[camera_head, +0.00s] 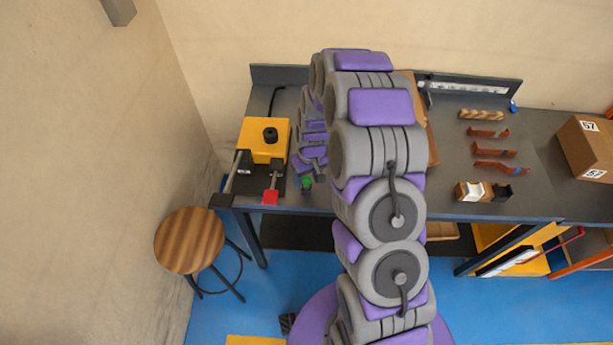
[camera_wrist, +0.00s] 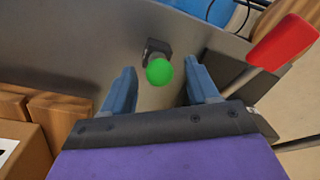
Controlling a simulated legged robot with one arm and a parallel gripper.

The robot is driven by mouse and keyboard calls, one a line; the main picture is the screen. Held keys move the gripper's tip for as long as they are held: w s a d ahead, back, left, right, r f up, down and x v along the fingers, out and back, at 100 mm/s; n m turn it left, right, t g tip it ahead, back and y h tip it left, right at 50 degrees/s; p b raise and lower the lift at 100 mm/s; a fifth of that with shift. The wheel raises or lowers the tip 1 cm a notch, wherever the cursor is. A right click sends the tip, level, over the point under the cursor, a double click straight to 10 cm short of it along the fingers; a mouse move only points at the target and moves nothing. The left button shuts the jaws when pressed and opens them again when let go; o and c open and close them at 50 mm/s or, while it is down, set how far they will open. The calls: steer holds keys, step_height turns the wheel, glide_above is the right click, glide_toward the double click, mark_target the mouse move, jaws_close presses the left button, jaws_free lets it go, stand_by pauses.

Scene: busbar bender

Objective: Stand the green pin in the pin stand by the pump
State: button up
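The green pin shows its round green head in the wrist view (camera_wrist: 159,72), and as a small green spot in the head view (camera_head: 306,182). Below the head is a small dark block (camera_wrist: 153,46), seemingly the pin stand; the head hides how the pin sits in it. The yellow pump (camera_head: 258,150), with a black knob and a red-ended lever (camera_head: 270,196), stands just left of the pin. My gripper (camera_wrist: 160,65) is open, its blue fingers either side of the green head with visible gaps. In the head view my arm hides part of the gripper.
The red lever end (camera_wrist: 283,42) is close to my right finger in the wrist view. Copper bars (camera_head: 493,152) lie on the bench's right side. A wooden stool (camera_head: 189,240) stands before the bench's left end.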

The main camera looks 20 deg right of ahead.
step_height(320, 180, up, 17)
steer(key=d+p, duration=0.1)
steer(key=p, duration=0.1)
steer(key=shift+w+d, duration=0.25)
steer(key=shift+d, duration=0.1)
steer(key=shift+r, duration=0.1)
stand_by(0.5)
steer(key=s+a+r, duration=0.2)
steer(key=s+r, duration=0.8)
steer(key=s, duration=0.6)
steer(key=s+r+m+g+h, duration=0.1)
steer(key=s+r+m, duration=0.1)
steer(key=s, duration=1.7)
steer(key=shift+r+m, duration=0.3)
steer(key=shift+r, duration=0.3)
